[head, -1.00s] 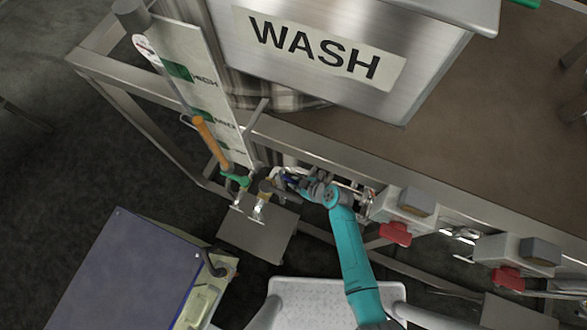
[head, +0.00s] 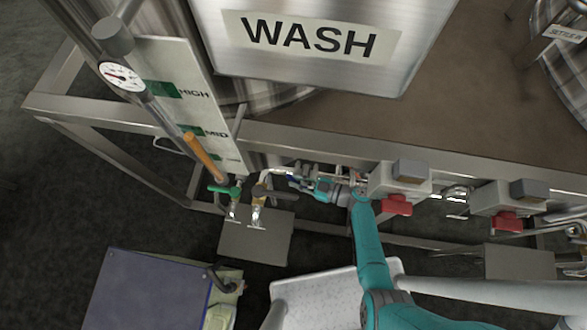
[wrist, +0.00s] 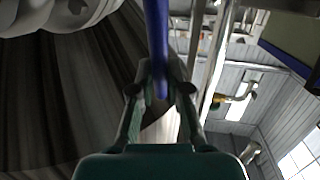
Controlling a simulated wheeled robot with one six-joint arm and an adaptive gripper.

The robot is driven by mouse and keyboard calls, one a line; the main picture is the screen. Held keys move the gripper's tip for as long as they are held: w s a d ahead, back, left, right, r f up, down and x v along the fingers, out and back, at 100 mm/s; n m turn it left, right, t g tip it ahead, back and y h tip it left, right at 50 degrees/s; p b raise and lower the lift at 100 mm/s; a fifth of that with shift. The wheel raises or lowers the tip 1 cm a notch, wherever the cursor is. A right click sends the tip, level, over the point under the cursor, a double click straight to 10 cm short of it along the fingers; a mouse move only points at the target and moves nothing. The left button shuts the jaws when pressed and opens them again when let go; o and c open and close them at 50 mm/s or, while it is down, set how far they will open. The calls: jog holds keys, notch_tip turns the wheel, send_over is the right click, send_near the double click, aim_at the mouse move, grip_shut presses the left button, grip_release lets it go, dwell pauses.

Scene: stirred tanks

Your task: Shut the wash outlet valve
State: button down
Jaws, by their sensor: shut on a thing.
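The tank labelled WASH (head: 405,75) stands at the top of the head view. Below it, a pipe with fittings runs along the steel frame, and a blue valve lever (wrist: 157,35) sits on that line. My gripper (head: 298,184) reaches in from the right, under the frame rail. In the wrist view my gripper (wrist: 160,92) has its two fingers closed on the blue lever, which runs up between the fingertips. In the head view the lever is small and mostly hidden by the gripper. The valve body is hard to make out.
A green-handled tap (head: 222,189) and an orange tube (head: 203,158) are left of my gripper, by the level board (head: 185,95). Boxes with red handles (head: 397,204) (head: 506,220) stand to the right. A blue-topped box (head: 145,290) is at lower left.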

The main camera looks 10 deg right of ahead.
jog(key=shift+d, duration=0.2)
dwell(0.4)
jog(key=c, duration=1.1)
grip_release()
jog(key=shift+c, duration=0.2)
jog(key=shift+r, duration=0.1)
notch_tip(320, 180, up, 10)
